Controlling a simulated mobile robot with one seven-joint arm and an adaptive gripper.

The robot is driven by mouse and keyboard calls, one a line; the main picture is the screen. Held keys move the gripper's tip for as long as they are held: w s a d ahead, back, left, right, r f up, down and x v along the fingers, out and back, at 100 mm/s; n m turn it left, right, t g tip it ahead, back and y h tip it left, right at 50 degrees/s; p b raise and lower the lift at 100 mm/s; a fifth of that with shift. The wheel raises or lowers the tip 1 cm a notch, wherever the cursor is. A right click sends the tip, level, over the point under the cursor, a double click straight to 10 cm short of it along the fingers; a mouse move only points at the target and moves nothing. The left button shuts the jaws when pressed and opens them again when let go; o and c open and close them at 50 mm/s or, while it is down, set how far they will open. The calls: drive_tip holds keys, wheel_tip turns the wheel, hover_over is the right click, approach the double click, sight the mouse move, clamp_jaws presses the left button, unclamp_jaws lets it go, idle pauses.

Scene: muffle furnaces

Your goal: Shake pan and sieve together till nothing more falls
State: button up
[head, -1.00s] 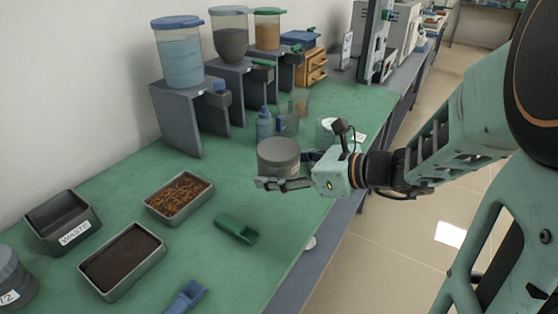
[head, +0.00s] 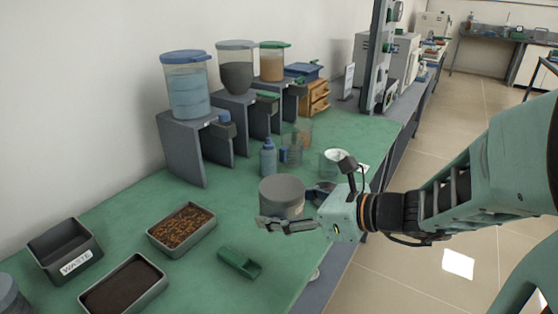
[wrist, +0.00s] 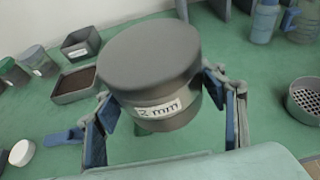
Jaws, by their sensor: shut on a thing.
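A dark grey round sieve marked "2 mm" (wrist: 155,75) fills the middle of the wrist view. Its top looks closed by a flat grey cover. In the head view the same sieve (head: 282,193) is above the right part of the green bench. My gripper (head: 287,224) is shut on it, with a blue-padded finger on each side in the wrist view. I cannot make out a separate pan beneath it; the lower part is partly hidden by the fingers. Whether anything falls from it cannot be seen.
A perforated round dish (wrist: 306,97) sits to the right in the wrist view. A green scoop (head: 240,263), a tray of brown bits (head: 208,238), a dark-filled tray (head: 158,272) and a waste bin (head: 92,238) lie left. Bottle (head: 268,158) and hoppers stand behind.

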drive_tip(key=shift+w, duration=0.1)
drive_tip(key=c, duration=0.3)
drive_tip(key=shift+w, duration=0.25)
drive_tip(key=w+f, duration=0.2)
drive_tip(key=w, duration=0.2)
drive_tip(key=w+f, duration=0.2)
drive_tip(key=w, duration=0.3)
drive_tip(key=w+f+b, duration=0.1)
drive_tip(key=w, duration=0.3)
drive_tip(key=shift+w+d+f, duration=0.15)
drive_tip(key=shift+d+f, duration=0.15)
drive_tip(key=shift+f, duration=0.1)
drive_tip(key=shift+f+b, duration=1.6)
drive_tip(key=shift+f, duration=0.4)
drive_tip(key=shift+d, duration=0.2)
drive_tip(key=shift+d, duration=0.45)
drive_tip(key=shift+a, duration=0.15)
